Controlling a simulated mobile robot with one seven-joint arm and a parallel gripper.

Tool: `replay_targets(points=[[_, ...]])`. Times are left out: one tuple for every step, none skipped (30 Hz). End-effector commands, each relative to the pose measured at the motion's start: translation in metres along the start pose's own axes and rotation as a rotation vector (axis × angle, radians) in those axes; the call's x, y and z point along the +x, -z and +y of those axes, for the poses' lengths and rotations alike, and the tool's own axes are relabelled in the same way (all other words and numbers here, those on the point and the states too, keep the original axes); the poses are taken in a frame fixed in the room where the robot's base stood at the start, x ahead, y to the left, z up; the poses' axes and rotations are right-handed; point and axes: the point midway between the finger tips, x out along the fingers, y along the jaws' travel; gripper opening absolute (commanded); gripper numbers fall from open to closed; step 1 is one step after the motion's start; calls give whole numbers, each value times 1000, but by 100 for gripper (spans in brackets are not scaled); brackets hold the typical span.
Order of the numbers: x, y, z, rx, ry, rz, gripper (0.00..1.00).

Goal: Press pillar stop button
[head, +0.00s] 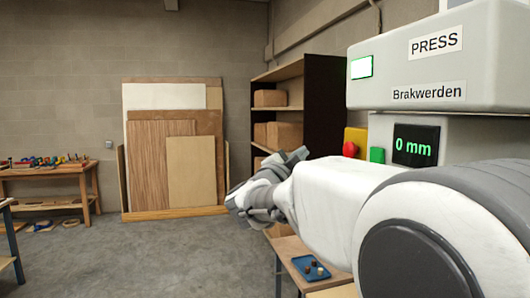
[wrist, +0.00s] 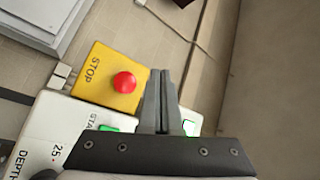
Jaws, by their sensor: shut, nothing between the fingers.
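The red stop button (wrist: 124,82) is a round dome on a yellow box (wrist: 96,70) lettered STOP. In the head view the red button (head: 349,149) and the yellow box (head: 357,136) show just above my arm, beside the press. My gripper (wrist: 160,73) is shut and empty, its fingertips together. In the wrist view the fingertips lie just right of the red button, with a gap in the picture; I cannot tell the depth between them. In the head view my gripper (head: 302,154) points up and right, left of the button.
A white panel (wrist: 42,128) with a green start button (wrist: 108,128) adjoins the yellow box. The press (head: 440,60) stands at the right, its display (head: 416,146) reading 0 mm. A dark shelf (head: 325,105) stands behind my gripper. A blue tray (head: 310,267) sits below my arm.

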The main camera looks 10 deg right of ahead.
Motion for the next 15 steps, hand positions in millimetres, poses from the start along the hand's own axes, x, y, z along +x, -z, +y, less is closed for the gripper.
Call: replay_targets(points=[[0,0,0,1,-1,2,0],[0,0,0,1,-1,2,0],[0,0,0,1,0,1,0],[0,0,0,1,0,1,0],[0,0,0,0,0,1,0],[0,0,0,0,0,1,0],[0,0,0,0,0,0,0],[0,0,0,0,0,0,0],[0,0,0,0,0,0,0],[1,1,1,0,0,1,0],[2,2,1,-1,0,1,0],[3,3,2,-1,1,1,0],[5,4,3,-1,1,1,0],[7,5,5,-1,1,1,0],[10,7,7,0,1,2,0]])
